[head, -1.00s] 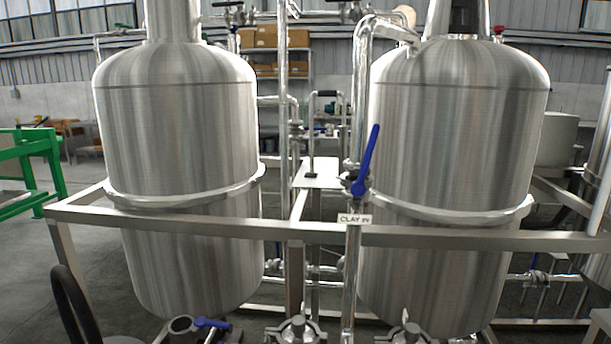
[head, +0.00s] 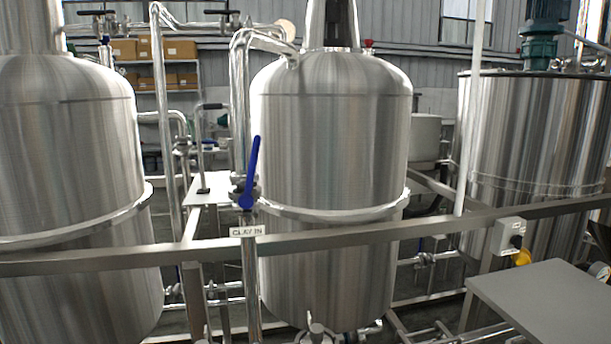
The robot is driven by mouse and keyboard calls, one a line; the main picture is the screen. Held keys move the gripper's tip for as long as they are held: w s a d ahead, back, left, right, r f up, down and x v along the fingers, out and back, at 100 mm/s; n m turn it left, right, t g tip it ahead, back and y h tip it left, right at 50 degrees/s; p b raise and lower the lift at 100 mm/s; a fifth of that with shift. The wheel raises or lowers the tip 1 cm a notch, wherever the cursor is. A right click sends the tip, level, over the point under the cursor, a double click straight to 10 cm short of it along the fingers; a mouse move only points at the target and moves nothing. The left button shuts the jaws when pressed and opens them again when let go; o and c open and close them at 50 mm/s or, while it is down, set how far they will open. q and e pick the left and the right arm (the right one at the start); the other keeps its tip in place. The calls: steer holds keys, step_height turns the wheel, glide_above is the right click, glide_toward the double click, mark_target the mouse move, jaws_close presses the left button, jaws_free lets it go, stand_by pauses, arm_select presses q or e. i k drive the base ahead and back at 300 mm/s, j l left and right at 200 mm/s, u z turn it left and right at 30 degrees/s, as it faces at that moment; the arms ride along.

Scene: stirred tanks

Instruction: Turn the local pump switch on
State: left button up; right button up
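A small light-grey box with a dark knob (head: 509,235), which looks like the local pump switch, is fixed at the metal frame rail on the right of the head view. The knob is too small to tell which way it is turned. A yellow part (head: 522,258) shows just below the box. Neither of my grippers is in view.
A steel frame rail (head: 330,241) runs across in front of the steel tanks (head: 335,150). A blue-handled valve (head: 250,175) stands above a "CLAY IN" label. A grey flat-topped surface (head: 550,300) is at the lower right, below the box. A large tank (head: 530,140) stands behind.

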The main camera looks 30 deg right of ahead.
mark_target(517, 239)
steer(key=z, duration=2.05)
steer(key=u, duration=0.5)
steer(key=l+u, duration=0.75)
steer(key=u, duration=0.2)
steer(key=k+l+u, duration=0.15)
steer(key=l, duration=0.25)
steer(key=k+l+u, duration=0.15)
steer(key=l, duration=0.3)
